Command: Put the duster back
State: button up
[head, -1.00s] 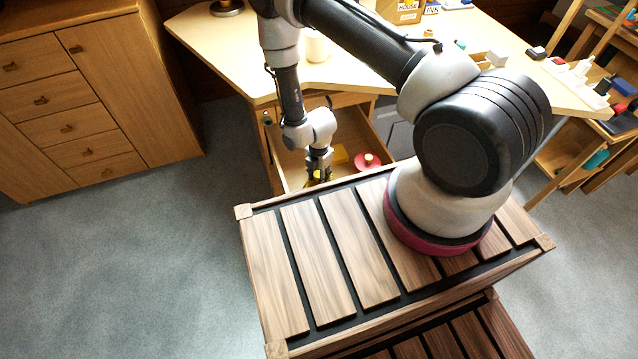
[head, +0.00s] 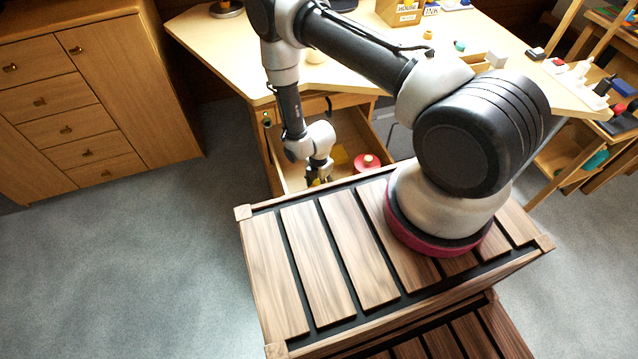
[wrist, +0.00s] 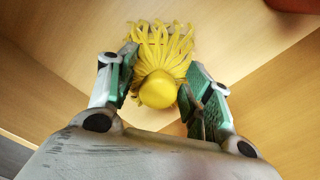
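The duster (wrist: 160,88) has a yellow knob and a fan of yellow strands. In the wrist view it is between my gripper's two green-padded fingers, with narrow gaps between the knob and the pads. My gripper (wrist: 159,92) appears open around it. In the head view my gripper (head: 318,178) points down inside the open drawer (head: 275,160) under the desk, and only a little yellow shows at its tips. Whether the strands rest on the drawer floor is hard to tell.
The desk top (head: 470,85) overhangs behind the drawer. A wooden cabinet (head: 140,100) stands at the left. The grey floor between is clear.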

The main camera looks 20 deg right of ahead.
jog(key=shift+r, duration=0.15)
notch_tip(320, 180, up, 12)
dwell(0.4)
notch_tip(320, 180, up, 32)
jog(key=m+t, duration=0.2)
jog(key=m, duration=0.8)
send_over(319, 181)
jog(key=w+d, duration=0.5)
jog(key=s+d+r+m+t, duration=0.1)
jog(key=s+d+r+m, duration=0.3)
jog(key=r, duration=0.5)
jog(key=s+d+r+m, duration=0.2)
jog(key=s+r+m, duration=0.1)
jog(key=s+r, duration=0.45)
jog(key=s+d+r+m, duration=0.1)
jog(key=s+r+m, duration=0.2)
jog(key=s, duration=0.3)
jog(key=s+d+r+m+t, duration=0.1)
jog(key=s+d+r+m, duration=0.1)
jog(key=s+r+m, duration=0.2)
jog(key=s, duration=0.3)
jog(key=shift+d, duration=0.2)
jog(key=shift+w, duration=0.1)
